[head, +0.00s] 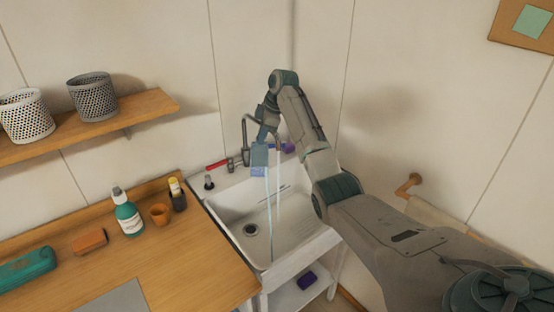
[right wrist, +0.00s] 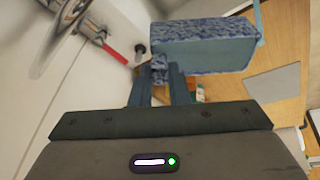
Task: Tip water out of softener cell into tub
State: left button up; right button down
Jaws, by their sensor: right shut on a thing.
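The softener cell, a blue mottled block with a paler flat face, is at the tips of my right gripper in the right wrist view (right wrist: 205,45). My right gripper (right wrist: 160,75) is shut on a small part at its edge. In the head view the cell (head: 258,171) hangs tilted above the white tub (head: 298,226), partly hidden by my right gripper (head: 262,145). A thin pale stream (head: 268,205) falls from the cell's lower side into the tub. A pale strand also shows by the cell's edge in the wrist view. My left gripper is out of view.
A grey tap (head: 246,130) with a red handle (head: 217,165) stands behind the tub, close to my right gripper. A shelf with baskets is above.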

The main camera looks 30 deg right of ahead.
jog(key=s+t, duration=0.5)
jog(key=s, duration=0.1)
jog(key=shift+r+n+t, duration=0.15)
jog(key=shift+n+t, duration=0.25)
dwell(3.2)
jog(key=shift+s+t, duration=0.35)
jog(key=shift+t, duration=0.35)
